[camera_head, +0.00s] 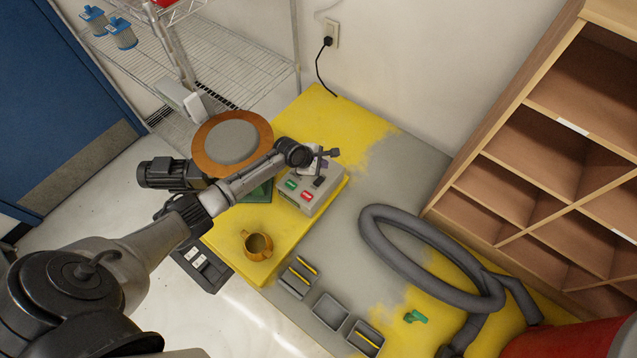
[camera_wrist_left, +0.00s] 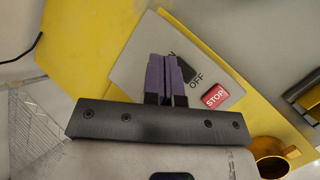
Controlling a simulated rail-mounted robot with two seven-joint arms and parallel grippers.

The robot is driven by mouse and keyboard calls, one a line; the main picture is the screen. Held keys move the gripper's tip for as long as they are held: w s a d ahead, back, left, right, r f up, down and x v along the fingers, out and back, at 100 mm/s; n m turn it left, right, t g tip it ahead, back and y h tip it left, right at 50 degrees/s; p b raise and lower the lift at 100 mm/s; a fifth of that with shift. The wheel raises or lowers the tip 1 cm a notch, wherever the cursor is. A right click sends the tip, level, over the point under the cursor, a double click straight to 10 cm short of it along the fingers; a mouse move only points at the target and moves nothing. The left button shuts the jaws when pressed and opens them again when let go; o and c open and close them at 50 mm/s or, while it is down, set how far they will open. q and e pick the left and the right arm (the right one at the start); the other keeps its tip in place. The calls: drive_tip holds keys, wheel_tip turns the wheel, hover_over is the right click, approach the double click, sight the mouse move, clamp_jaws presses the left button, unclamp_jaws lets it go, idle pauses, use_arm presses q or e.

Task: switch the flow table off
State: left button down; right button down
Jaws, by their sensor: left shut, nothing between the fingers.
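The flow table (camera_head: 232,141) is a round copper-rimmed disc with a grey centre, a motor at its left. Its grey control box (camera_head: 298,198) stands on the yellow bench and carries a green button (camera_head: 291,184), a red button (camera_head: 307,196) and a black switch (camera_head: 319,182). In the left wrist view the red button (camera_wrist_left: 214,96) reads STOP, and the black switch (camera_wrist_left: 187,70) sits beside an OFF label. My left gripper (camera_head: 317,168) is shut and empty over the box; its purple fingers (camera_wrist_left: 163,72) partly cover the switch and the upper label. Contact cannot be told. My right gripper is out of view.
A brass mug (camera_head: 257,246) stands on the yellow surface in front of the box. Small grey trays (camera_head: 331,311) and a grey hose (camera_head: 400,262) lie nearby. A wooden shelf (camera_head: 500,160) is at right and a wire rack (camera_head: 225,55) behind.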

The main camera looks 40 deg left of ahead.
use_arm(q)
drive_tip(key=b, duration=0.4)
hover_over(320, 181)
wheel_tip(320, 181, down, 4)
drive_tip(key=shift+w+f, duration=0.15)
drive_tip(key=shift+f, duration=1)
idle(0.4)
drive_tip(key=shift+s+f, duration=0.2)
drive_tip(key=shift+f, duration=0.15)
idle(0.3)
